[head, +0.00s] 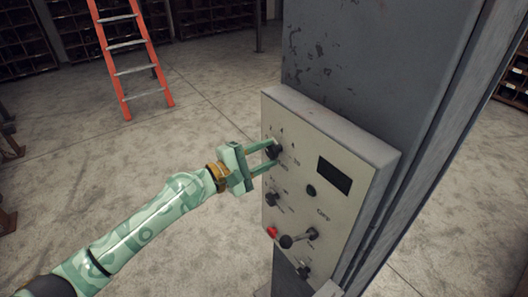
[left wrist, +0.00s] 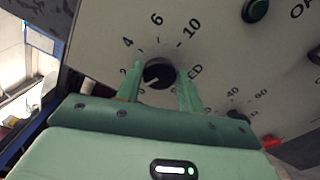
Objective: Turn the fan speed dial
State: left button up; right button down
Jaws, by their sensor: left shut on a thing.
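The fan speed dial is a round black knob (head: 273,151) at the upper left of a beige control panel (head: 300,188) in the head view. In the left wrist view the dial (left wrist: 158,73) has numbers such as 4, 6 and 10 around it, and part of a label ending in "ED". My left gripper (head: 271,156) reaches the panel from the left. Its green fingers (left wrist: 160,88) are on either side of the dial and shut on it, hiding part of the marks. My right gripper is in neither view.
The panel is mounted on a grey column (head: 370,60). It also carries a dark display (head: 334,176), a second knob (head: 271,199), a red button (head: 272,232) and a lever (head: 287,241). An orange ladder (head: 131,60) stands at the back left. The concrete floor between is clear.

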pick_arm(q)
jog(key=shift+n+p, duration=0.65)
jog(key=shift+n, duration=1.55)
jog(key=o, duration=1)
jog(key=shift+a, duration=0.1)
jog(key=b+v, duration=0.5)
jog(key=v, duration=1.1)
jog(key=shift+a, duration=0.15)
